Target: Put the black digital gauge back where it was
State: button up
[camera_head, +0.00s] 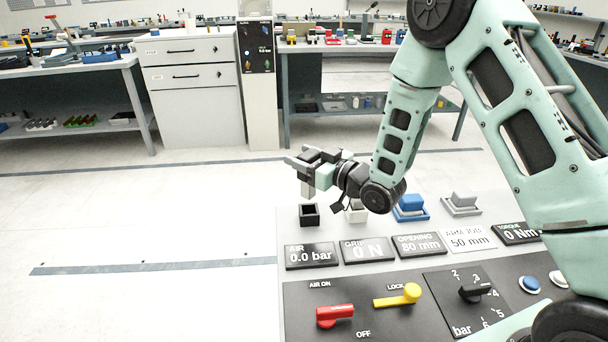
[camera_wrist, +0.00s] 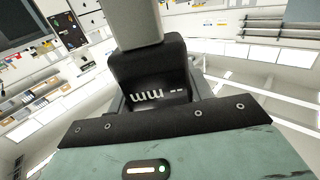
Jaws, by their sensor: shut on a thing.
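My gripper (camera_head: 312,166) is above the back left of the control panel, shut on the black digital gauge (camera_head: 316,155). In the wrist view the gauge (camera_wrist: 150,68) sits between the fingers, its display reading "-- mm" upside down. A grey block-like part (camera_wrist: 138,22) extends from its far end, and in the head view a grey part (camera_head: 308,187) hangs below the gripper. An open black square holder (camera_head: 309,214) stands on the panel below this part. The grey part is apart from the holder or just above it; I cannot tell the exact gap.
A white holder (camera_head: 356,212), a blue block on a blue tray (camera_head: 411,214) and a grey block on a grey tray (camera_head: 461,211) stand to the right. Readout plates (camera_head: 311,255), a red lever (camera_head: 334,315) and a yellow lever (camera_head: 398,298) are nearer. Floor left of the panel is clear.

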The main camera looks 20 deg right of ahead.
jog(key=shift+f, duration=1.95)
jog(key=shift+f, duration=0.3)
jog(key=o, duration=1.1)
jog(key=shift+o, duration=0.2)
jog(key=shift+r, duration=0.15)
